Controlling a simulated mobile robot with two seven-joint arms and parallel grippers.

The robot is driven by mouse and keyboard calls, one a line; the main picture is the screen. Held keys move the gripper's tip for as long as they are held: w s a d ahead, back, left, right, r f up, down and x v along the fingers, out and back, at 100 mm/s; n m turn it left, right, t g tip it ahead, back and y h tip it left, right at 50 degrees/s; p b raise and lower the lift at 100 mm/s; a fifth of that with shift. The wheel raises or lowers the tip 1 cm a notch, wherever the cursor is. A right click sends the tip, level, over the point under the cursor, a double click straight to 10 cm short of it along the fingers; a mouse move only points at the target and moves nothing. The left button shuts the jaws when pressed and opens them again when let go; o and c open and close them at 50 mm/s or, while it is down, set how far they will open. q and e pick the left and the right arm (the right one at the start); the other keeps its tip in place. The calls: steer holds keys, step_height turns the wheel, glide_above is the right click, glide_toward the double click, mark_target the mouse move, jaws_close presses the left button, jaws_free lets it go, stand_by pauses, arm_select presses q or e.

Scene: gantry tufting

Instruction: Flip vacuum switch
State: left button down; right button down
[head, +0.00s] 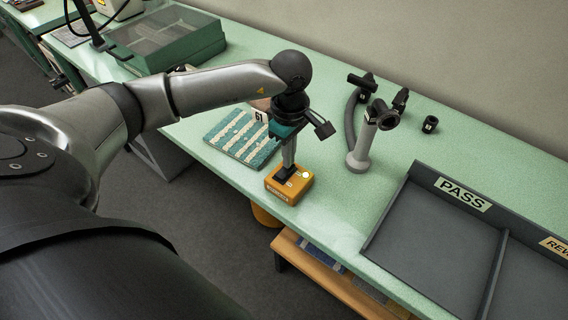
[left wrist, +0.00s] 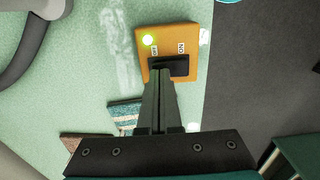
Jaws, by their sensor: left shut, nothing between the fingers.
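The vacuum switch is an orange box (head: 289,184) near the front edge of the green table, with a black rocker and a lit yellow-green lamp. In the left wrist view the box (left wrist: 197,48) shows its lamp glowing at the left and an ON label at the right of the rocker (left wrist: 170,65). My left gripper (head: 286,172) is shut and empty, pointing down with its fingertips at the rocker. In the left wrist view the fingertips (left wrist: 160,72) overlap the rocker's edge; whether they touch it I cannot tell. My right gripper is not in view.
A teal-and-white striped carpet sample (head: 241,138) lies left of the switch. A grey hose nozzle (head: 361,150) stands behind it on the right. A grey PASS tray (head: 440,245) fills the right side. A green case (head: 165,40) sits at the back left.

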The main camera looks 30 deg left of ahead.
arm_select(q)
steer(key=shift+f, duration=0.25)
steer(key=shift+r+p, duration=2.15)
steer(key=shift+r, duration=1.35)
